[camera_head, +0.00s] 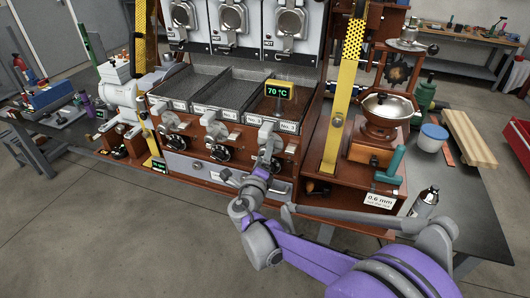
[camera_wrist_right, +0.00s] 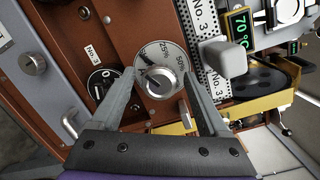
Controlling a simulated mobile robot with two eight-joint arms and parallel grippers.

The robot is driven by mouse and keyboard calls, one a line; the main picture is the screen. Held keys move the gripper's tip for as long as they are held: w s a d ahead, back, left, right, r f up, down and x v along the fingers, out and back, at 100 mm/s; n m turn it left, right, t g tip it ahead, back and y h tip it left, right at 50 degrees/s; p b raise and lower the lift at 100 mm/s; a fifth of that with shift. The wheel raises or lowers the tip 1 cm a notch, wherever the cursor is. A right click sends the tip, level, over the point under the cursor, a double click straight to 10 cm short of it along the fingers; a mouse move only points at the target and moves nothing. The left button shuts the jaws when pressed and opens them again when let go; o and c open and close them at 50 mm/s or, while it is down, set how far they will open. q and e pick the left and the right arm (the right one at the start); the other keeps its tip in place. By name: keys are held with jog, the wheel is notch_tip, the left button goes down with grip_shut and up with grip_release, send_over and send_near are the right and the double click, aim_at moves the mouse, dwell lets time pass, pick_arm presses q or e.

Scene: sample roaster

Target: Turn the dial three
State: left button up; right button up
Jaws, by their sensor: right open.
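Dial three is a silver round knob (camera_wrist_right: 160,82) on a pale scale plate with 25% and 50% marks, set in the brown panel, as the right wrist view shows. My right gripper (camera_wrist_right: 158,76) is open, with one finger on each side of the knob. Gaps seem to show between fingers and knob; I cannot tell whether either touches. In the head view my right gripper (camera_head: 258,178) is at the third station of the roaster front and hides most of this dial. My left gripper is not in view.
A grey lever handle (camera_wrist_right: 222,60) sticks out close to the right finger. A black round fitting with a No. 3 label (camera_wrist_right: 93,52) is on the left. The 70 °C display (camera_head: 279,91) stands above. A yellow perforated post (camera_head: 341,105) and the grinder (camera_head: 379,125) stand right.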

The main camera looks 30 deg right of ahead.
jog(key=shift+w+d, duration=0.3)
jog(key=shift+w, duration=0.05)
jog(key=shift+c, duration=0.3)
grip_shut()
jog(key=shift+m, duration=0.3)
